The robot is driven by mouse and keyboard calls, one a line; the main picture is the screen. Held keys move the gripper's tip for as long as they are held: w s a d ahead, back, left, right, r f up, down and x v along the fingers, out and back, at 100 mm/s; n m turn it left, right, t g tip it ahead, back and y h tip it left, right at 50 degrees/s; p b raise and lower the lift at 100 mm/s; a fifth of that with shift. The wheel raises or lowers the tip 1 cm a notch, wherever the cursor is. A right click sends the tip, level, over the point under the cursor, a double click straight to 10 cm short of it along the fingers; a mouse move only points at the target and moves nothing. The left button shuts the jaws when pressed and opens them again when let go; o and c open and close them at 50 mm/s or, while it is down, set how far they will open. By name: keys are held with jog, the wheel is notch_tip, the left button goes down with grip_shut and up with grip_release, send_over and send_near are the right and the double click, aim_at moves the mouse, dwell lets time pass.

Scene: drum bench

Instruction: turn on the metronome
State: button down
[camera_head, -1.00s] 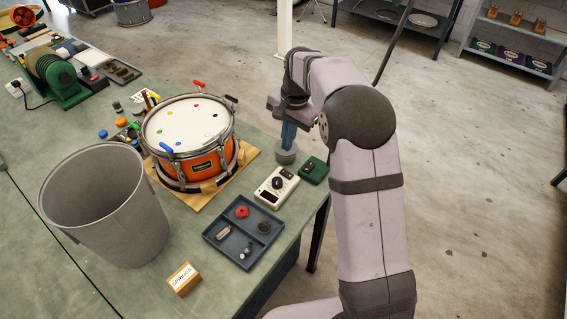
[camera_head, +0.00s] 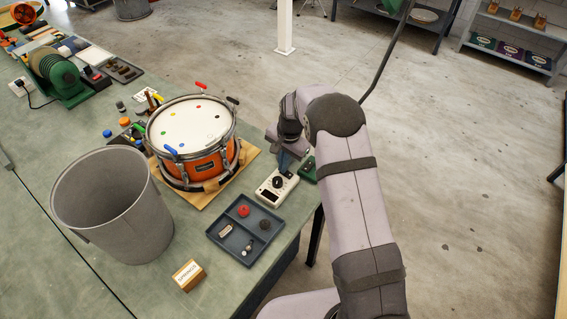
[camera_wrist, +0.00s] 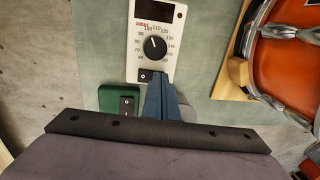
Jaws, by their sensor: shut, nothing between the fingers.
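The metronome (camera_head: 273,190) is a white box lying on the green bench near its right edge. In the wrist view the metronome (camera_wrist: 155,35) shows a dark display, a black dial ringed by numbers and a black rocker switch (camera_wrist: 148,77) with a pale mark, at the end nearest my gripper. My gripper (camera_wrist: 161,82) has blue fingers, closed together and empty. Their tips are at the metronome's near end, just beside the switch; I cannot tell whether they touch. In the head view my gripper (camera_head: 283,167) is above the metronome's far end, partly hidden by my arm.
A green box (camera_wrist: 119,100) with its own black switch sits beside the metronome. A grey round thing (camera_wrist: 187,109) is partly hidden by my fingers. An orange drum (camera_head: 197,165) on a wooden board, a divided tray (camera_head: 230,236) and a grey bin (camera_head: 120,215) stand nearby.

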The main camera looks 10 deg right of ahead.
jog(key=shift+f+b, duration=0.3)
jog(key=shift+b, duration=0.05)
jog(key=shift+r, duration=0.1)
jog(key=shift+s+d, duration=0.1)
jog(key=shift+s, duration=0.05)
jog(key=shift+s+d+r+p, duration=0.15)
jog(key=shift+s+d+p, duration=0.15)
jog(key=shift+s+d, duration=0.15)
jog(key=shift+w, duration=0.1)
dwell(0.3)
